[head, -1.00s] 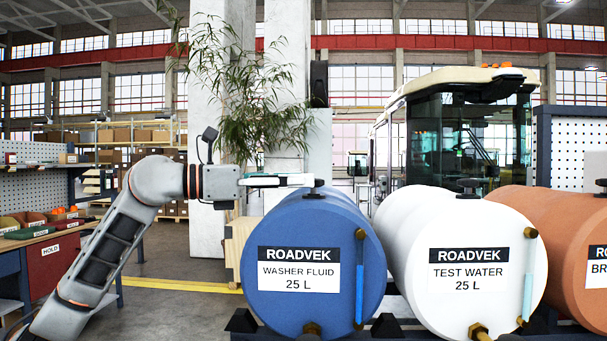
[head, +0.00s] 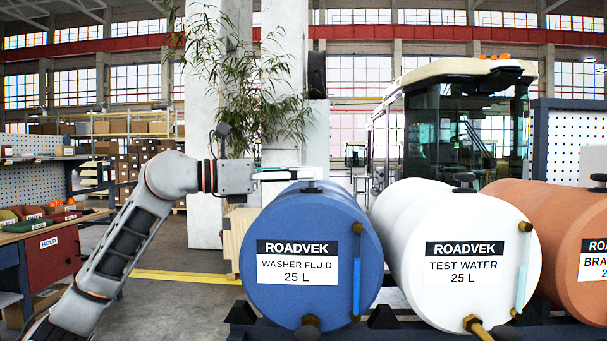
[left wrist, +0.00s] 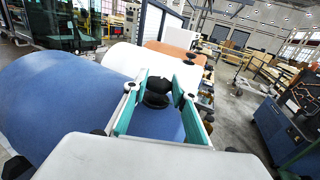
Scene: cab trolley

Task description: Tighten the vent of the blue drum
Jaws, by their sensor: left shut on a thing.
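The blue drum (head: 300,225), labelled washer fluid, lies on its side with its round face toward me. Its vent is a black cap (head: 311,188) on top of the drum, near the front edge. My left gripper (head: 306,175) reaches in level from the left, its fingers at the vent. In the left wrist view the black vent (left wrist: 157,92) sits between the two green-padded fingers, which are shut on it. The blue drum (left wrist: 60,95) lies below the gripper there. My right gripper is not in view.
A white drum (head: 462,225) with its own black cap stands close to the right of the blue one, and an orange drum (head: 555,215) beyond it. A workbench with bins (head: 40,215) is at the left. Open floor lies between the bench and the drums.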

